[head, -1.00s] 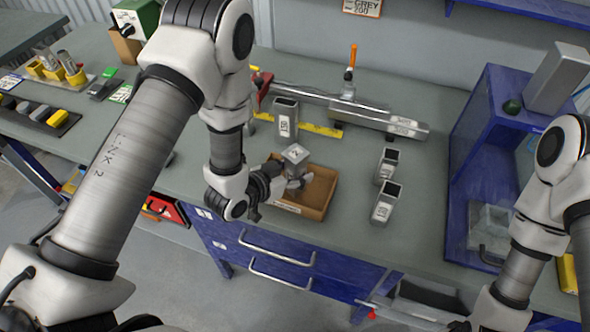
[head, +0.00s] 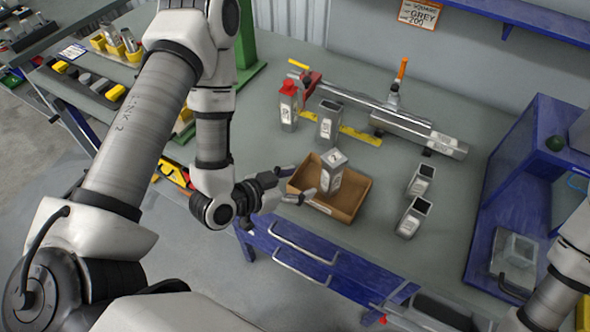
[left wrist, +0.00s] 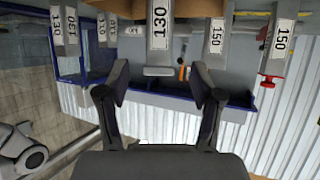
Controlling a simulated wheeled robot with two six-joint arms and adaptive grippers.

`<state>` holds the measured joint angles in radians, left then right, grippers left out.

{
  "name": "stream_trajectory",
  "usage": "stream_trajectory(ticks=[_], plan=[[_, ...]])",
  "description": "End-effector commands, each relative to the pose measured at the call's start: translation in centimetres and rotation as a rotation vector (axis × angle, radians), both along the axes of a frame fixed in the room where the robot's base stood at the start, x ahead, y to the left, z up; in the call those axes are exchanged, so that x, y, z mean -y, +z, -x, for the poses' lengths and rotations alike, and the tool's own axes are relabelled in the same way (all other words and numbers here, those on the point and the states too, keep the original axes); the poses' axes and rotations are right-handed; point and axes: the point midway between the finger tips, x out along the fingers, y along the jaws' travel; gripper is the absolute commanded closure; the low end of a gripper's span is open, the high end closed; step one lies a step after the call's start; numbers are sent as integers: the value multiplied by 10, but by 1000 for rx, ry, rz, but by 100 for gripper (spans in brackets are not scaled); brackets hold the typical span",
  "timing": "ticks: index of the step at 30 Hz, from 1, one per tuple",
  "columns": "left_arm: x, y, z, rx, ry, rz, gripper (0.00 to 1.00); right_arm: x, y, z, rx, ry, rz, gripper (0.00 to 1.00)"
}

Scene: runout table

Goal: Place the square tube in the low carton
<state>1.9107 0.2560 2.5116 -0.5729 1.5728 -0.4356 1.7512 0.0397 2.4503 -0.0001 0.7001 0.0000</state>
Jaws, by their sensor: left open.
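A grey square tube (head: 331,176) with a white label stands upright in the low brown carton (head: 350,207) near the table's front edge. The open fingers also show in the left wrist view (left wrist: 160,90). My right arm comes in at the lower right, but its gripper is out of view.
Two more square tubes (head: 420,180) (head: 412,218) stand right of the carton. Another (head: 328,122) and a red-topped one (head: 288,112) stand behind it. A long rail (head: 380,112) lies at the back. A blue open-fronted shelf unit (head: 488,190) stands at the right.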

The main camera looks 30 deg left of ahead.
Motion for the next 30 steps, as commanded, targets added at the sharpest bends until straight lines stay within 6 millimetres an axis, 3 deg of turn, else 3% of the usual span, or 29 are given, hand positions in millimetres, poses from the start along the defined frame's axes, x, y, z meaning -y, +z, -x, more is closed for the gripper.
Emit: stream_trajectory(ticks=[5,8,11,12,16,18,20,30], plan=[[-1,0,3,1,0,-2,34,0,2,1,-1,0,0,100],[-2,-21,11,-93,8,-22,34,0,2,1,-1,0,0,100],[-11,-78,46,-384,66,-85,34,0,2,1,-1,0,0,100],[-18,-102,69,-534,114,-116,34,0,2,1,-1,0,0,100],[-42,-148,144,-944,320,-199,34,0,2,0,-1,0,0,100],[-48,-155,169,-1064,403,-222,34,0,2,0,-1,0,0,100],[-51,-157,178,-1108,436,-230,34,0,2,0,-1,0,0,100],[-51,-157,179,-1113,440,-229,34,0,2,0,-1,0,0,100]])
